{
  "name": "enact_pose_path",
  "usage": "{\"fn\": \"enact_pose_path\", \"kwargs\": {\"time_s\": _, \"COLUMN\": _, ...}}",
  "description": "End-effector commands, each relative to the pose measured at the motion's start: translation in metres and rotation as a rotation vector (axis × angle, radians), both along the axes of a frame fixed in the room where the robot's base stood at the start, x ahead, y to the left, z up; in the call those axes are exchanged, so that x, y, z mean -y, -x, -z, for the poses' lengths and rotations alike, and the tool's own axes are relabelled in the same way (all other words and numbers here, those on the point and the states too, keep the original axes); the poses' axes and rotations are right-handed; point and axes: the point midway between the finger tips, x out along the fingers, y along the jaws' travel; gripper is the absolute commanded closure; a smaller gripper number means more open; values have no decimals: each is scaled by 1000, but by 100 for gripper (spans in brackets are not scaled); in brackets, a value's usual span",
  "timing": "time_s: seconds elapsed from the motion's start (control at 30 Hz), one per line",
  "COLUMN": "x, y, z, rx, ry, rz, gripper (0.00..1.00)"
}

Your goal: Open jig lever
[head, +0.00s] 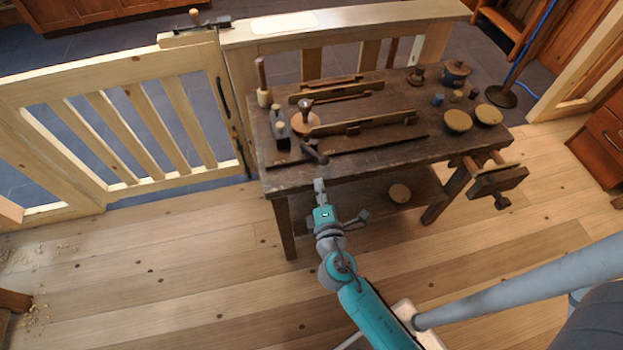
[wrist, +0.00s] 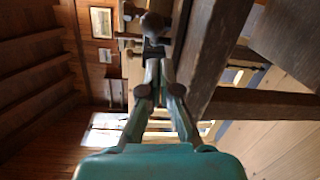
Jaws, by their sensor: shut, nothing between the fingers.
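A small dark lever (head: 314,153) with a rounded end juts out at the front edge of the workbench, left of its middle. My gripper (head: 319,185) is just in front of that edge, a little below the lever in the picture. Its fingers are together with nothing between them. In the wrist view the closed fingertips (wrist: 154,50) point at a dark piece with a round knob (wrist: 152,22), which looks like the lever's end. Whether the fingertips touch it I cannot tell. The jig body beside the lever is partly hard to make out.
The dark workbench (head: 365,155) holds long wooden strips, a wooden disc (head: 304,123), an upright mallet-like tool (head: 263,85) and several round pieces at right. A vise (head: 497,180) sticks out at the right. A wooden gate (head: 130,125) stands left. The floor in front is open.

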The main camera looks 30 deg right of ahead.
Motion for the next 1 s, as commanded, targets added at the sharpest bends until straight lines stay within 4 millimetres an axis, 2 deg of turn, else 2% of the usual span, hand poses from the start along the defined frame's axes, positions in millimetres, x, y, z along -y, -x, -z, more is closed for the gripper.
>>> {"fn": "enact_pose_path", "kwargs": {"time_s": 0.1, "x": 5, "y": 20, "z": 0, "rx": -2, "ry": 0, "rz": -1, "gripper": 100}}
{"fn": "enact_pose_path", "kwargs": {"time_s": 0.33, "x": 11, "y": 43, "z": -3, "rx": 0, "ry": 0, "rz": -2, "gripper": 100}}
{"fn": "enact_pose_path", "kwargs": {"time_s": 1.0, "x": 12, "y": 48, "z": -3, "rx": 0, "ry": 0, "rz": -3, "gripper": 100}}
